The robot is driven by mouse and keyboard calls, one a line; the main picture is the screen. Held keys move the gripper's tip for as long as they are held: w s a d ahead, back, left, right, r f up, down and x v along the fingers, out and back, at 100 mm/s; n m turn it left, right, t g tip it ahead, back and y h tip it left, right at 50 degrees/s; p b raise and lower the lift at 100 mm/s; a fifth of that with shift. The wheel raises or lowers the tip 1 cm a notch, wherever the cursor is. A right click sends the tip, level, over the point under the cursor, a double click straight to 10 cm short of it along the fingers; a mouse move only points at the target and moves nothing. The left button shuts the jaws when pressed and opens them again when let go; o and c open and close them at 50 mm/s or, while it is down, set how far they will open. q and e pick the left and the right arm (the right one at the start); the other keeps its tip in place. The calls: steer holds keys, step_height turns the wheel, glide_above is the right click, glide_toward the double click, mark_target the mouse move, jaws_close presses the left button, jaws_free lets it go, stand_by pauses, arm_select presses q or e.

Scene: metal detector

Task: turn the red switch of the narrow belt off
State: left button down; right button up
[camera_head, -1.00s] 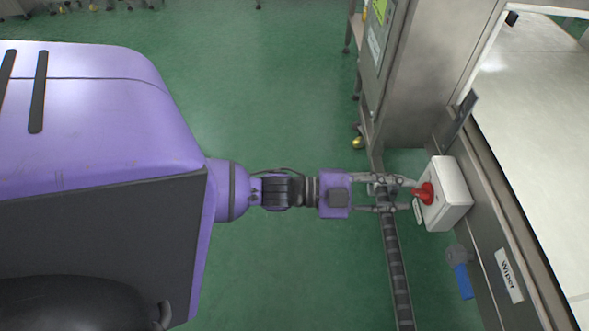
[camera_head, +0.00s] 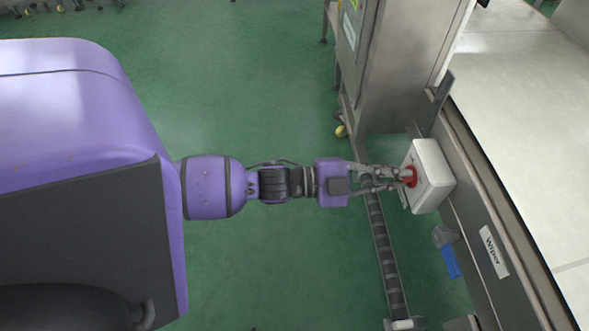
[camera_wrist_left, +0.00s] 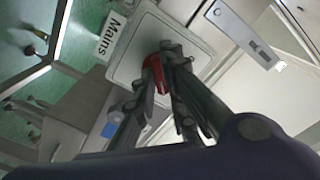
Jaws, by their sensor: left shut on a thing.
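The red switch (camera_head: 411,176) sits on the front of a white switch box (camera_head: 432,177) fixed to the side of the steel machine. My left gripper (camera_head: 405,177) is at the switch, its fingers closed together on the red knob. In the left wrist view the fingers (camera_wrist_left: 168,62) cover much of the red knob (camera_wrist_left: 153,75), in front of the pale box (camera_wrist_left: 140,43). A label reading "Mains" (camera_wrist_left: 112,34) is beside the box there. The knob's exact turn is hidden by the fingers. My right gripper is not in view.
A steel cabinet (camera_head: 402,75) stands beyond. Green floor (camera_head: 250,100) is open to the left.

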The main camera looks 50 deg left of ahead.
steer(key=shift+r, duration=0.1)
arm_select(q)
steer(key=n+p, duration=0.9)
steer(key=n, duration=0.6)
steer(key=shift+s+n+p, duration=0.1)
steer(key=shift+n+p, duration=0.2)
steer(key=shift+n, duration=0.1)
steer(key=shift+d+f+n, duration=0.1)
steer(key=shift+n, duration=1)
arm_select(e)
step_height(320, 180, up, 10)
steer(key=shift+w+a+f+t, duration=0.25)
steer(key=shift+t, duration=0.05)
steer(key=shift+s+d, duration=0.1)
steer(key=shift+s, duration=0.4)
arm_select(q)
steer(key=c, duration=1.8)
jaws_free()
